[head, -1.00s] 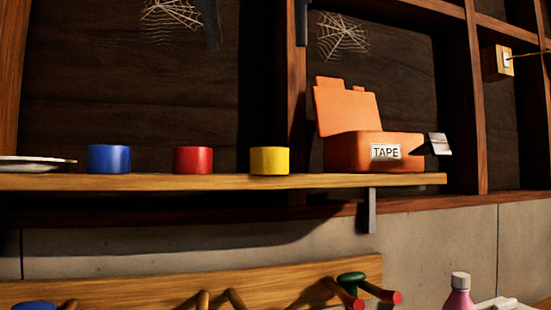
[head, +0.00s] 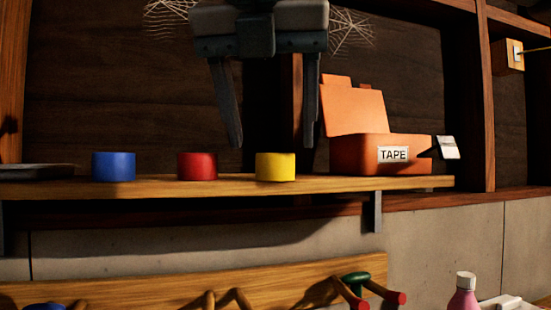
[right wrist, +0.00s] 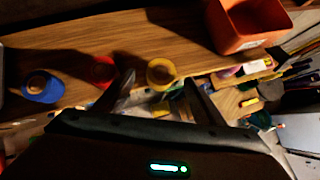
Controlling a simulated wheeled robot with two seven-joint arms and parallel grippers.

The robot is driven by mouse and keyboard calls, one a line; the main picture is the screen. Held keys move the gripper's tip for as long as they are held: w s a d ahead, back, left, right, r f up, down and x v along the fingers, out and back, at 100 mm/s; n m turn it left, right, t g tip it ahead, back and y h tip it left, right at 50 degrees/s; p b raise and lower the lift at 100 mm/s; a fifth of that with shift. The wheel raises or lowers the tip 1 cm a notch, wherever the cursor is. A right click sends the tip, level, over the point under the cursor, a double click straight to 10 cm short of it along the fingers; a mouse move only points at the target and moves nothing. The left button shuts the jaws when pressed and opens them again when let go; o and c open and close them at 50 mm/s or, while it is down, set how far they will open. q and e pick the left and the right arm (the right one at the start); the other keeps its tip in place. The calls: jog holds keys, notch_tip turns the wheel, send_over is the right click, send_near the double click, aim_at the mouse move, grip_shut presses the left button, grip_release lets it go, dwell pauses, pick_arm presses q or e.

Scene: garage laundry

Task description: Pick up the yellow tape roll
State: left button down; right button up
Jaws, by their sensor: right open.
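The yellow tape roll (head: 275,167) stands on the wooden shelf (head: 240,186), between the red roll and the orange box. My right gripper (head: 272,145) hangs down from the top of the head view, open and empty, with its fingertips just above the height of the yellow roll's top. The roll lies below and between the two fingers in that picture. In the right wrist view the yellow roll (right wrist: 161,73) shows as a ring just beyond the gap between the open fingers (right wrist: 158,85). My left gripper is not in view.
A red roll (head: 197,166) and a blue roll (head: 113,166) stand to the left on the shelf. An open orange box labelled TAPE (head: 365,154) stands close to the right. A plate (head: 37,171) lies at the far left. Pegs and a pink bottle (head: 462,297) are below.

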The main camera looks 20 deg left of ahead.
aim_at(275, 155)
dwell(0.3)
jog(key=shift+w+a+f+p, duration=0.1)
jog(key=shift+w+f+p, duration=0.35)
jog(key=shift+w+p, duration=0.4)
jog(key=p+x, duration=0.2)
jog(key=shift+w+f, duration=0.45)
jog(key=shift+f, duration=0.25)
